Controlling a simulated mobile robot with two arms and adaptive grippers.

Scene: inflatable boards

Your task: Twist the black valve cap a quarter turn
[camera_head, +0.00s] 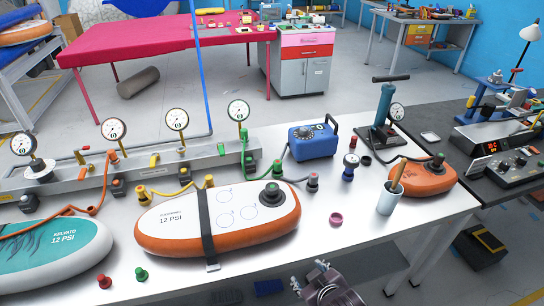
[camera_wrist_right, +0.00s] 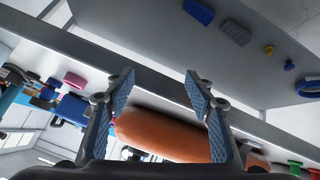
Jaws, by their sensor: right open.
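An orange and white inflatable board (camera_head: 180,233) lies on the white table, printed "12 PSI", with a dark strap across it. A round black valve cap (camera_head: 270,196) with a green centre sits on its right part. Another dark cap (camera_head: 437,161) sits on a small orange board (camera_head: 428,180) at the right. My right gripper (camera_head: 310,274) is at the table's front edge, below and apart from the orange and white board. In the right wrist view its two blue-padded fingers (camera_wrist_right: 160,75) are spread and empty, with an orange body behind them. My left gripper is not in view.
A teal board (camera_head: 60,262) lies at the left. A gauge manifold (camera_head: 140,170) with hoses runs behind the boards. A blue pump box (camera_head: 313,143), a cup (camera_head: 388,199) and a pink ring (camera_head: 336,219) stand to the right. Red and green caps (camera_head: 141,274) lie in front.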

